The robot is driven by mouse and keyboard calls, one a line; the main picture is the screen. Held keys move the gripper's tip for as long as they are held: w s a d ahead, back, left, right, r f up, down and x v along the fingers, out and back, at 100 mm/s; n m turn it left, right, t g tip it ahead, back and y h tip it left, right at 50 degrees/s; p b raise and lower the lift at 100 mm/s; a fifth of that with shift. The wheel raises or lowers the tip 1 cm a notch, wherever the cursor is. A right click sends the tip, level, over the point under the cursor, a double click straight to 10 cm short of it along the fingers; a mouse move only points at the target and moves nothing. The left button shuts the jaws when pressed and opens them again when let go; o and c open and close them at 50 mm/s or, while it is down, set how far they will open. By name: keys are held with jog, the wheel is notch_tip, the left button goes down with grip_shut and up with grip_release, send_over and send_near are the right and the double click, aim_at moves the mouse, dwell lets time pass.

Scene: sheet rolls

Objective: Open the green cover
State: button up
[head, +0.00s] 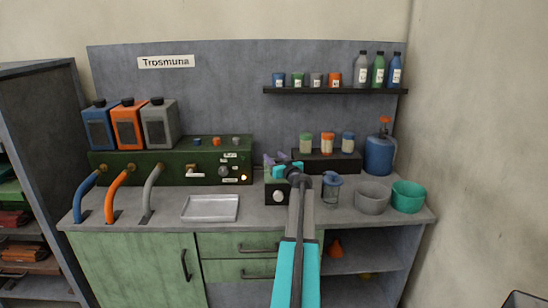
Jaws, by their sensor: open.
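No part that I can clearly tell as a separate green cover shows. A long dark green machine housing (215,158) stands on the counter at the left, with small blue, orange and grey caps on top and a glowing lamp at its right end. My gripper (287,169) is right of this housing, seen from behind over a small dark box (278,192) with a pale round knob. Its teal fingers look apart, and I see nothing held. My arm and wrist hide part of the box and what lies just behind it.
Blue, orange and grey canisters (130,124) stand on the housing. A metal tray (210,208) lies in front. At right are a glass jar (331,190), a grey bowl (372,196), a green bowl (408,196) and a blue jug (380,156). A shelf (335,91) holds jars and bottles.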

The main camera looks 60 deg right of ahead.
jog(key=shift+w+d, duration=0.1)
jog(key=shift+w, duration=0.1)
grip_shut()
